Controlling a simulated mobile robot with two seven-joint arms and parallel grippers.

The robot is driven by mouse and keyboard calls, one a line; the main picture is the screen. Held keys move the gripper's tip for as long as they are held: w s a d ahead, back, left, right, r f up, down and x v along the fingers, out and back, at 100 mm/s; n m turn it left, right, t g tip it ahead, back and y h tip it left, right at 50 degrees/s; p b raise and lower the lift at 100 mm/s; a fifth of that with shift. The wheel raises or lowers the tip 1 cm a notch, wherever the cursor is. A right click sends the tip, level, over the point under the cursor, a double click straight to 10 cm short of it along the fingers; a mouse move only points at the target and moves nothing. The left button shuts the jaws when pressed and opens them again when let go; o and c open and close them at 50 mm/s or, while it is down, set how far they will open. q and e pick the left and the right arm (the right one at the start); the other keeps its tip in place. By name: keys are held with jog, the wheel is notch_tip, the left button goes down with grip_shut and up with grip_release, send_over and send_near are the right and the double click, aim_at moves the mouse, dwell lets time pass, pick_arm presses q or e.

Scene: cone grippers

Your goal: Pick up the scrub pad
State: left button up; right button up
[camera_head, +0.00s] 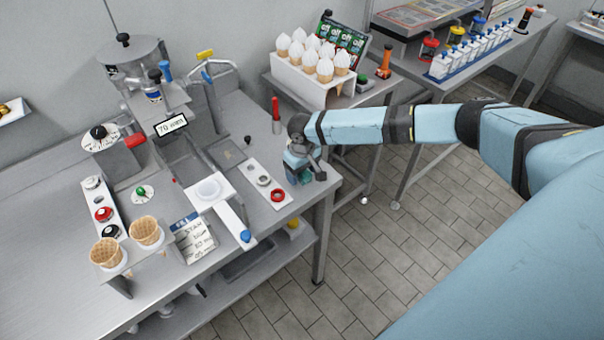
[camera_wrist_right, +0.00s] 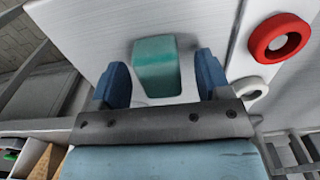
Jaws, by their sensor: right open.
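The scrub pad (camera_wrist_right: 157,68) is a small green block on the metal table. In the right wrist view it lies between and a little beyond the two blue fingers of my right gripper (camera_wrist_right: 160,82), with a gap on each side. In the head view my right gripper (camera_head: 299,172) points down over the table's right end, and a bit of green shows at its fingers; most of the pad is hidden there. My right gripper is open. My left gripper is not in view.
A red ring (camera_head: 278,195) on a pale strip lies just left of my right gripper. A red-topped cylinder (camera_head: 276,115) stands behind it. The table's right edge is close. A rack of white-topped cones (camera_head: 312,85) stands on another table behind.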

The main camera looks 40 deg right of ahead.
jog(key=c, duration=1)
jog(key=shift+r, duration=0.1)
notch_tip(320, 180, up, 20)
jog(key=b, duration=0.1)
jog(key=o, duration=0.3)
jog(key=shift+c, duration=1.1)
jog(key=shift+w, duration=0.1)
